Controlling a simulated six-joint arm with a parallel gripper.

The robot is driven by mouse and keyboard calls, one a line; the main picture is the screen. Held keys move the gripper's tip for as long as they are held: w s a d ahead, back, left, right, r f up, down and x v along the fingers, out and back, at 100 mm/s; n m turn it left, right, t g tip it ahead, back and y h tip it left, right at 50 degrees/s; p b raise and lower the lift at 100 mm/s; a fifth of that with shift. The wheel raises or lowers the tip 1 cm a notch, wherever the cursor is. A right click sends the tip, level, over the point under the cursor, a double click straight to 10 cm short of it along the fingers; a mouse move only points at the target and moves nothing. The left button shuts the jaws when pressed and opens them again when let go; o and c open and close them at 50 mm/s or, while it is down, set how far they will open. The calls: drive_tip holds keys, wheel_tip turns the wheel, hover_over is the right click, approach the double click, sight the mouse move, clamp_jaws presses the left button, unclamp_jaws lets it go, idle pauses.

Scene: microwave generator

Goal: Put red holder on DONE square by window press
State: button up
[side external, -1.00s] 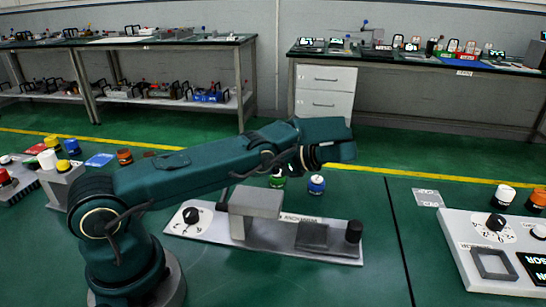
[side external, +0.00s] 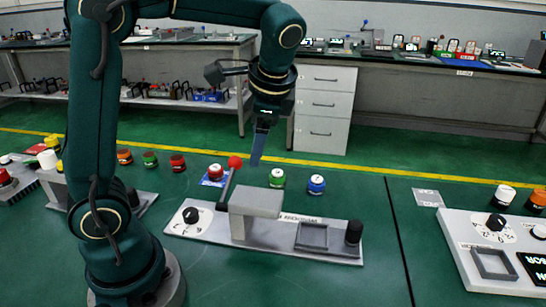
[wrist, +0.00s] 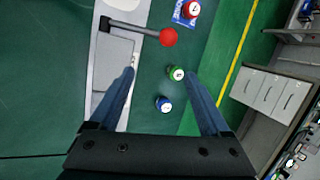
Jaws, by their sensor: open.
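A red holder (side external: 215,172) with a white top stands upright on a small blue square (side external: 204,182) behind the press machine (side external: 185,230). Both also show at the top of the wrist view, the holder (wrist: 190,9) on the blue square (wrist: 178,18). Any writing on the square is too small to read. The machine has a lever with a red ball knob (side external: 235,162), a grey block and a square frame (side external: 312,236). My gripper (side external: 256,160) points down, open and empty, raised behind the machine and apart from the red holder. Its two blue fingers (wrist: 160,73) are spread.
A green holder (side external: 277,178) and a blue holder (side external: 316,184) stand right of the red one. Another red holder (side external: 177,163), a green one and an orange one stand to the left. A grey marked card (side external: 428,198) lies right, near another panel (side external: 480,240).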

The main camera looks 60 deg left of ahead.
drive_tip(key=s+d+f+n+t+h, duration=0.1)
drive_tip(key=s+d+n+t+h, duration=0.4)
drive_tip(key=s+d, duration=0.4)
drive_tip(key=shift+s+f+n, duration=0.25)
drive_tip(key=shift+s+n, duration=0.55)
drive_tip(key=shift+s, duration=0.05)
idle(0.3)
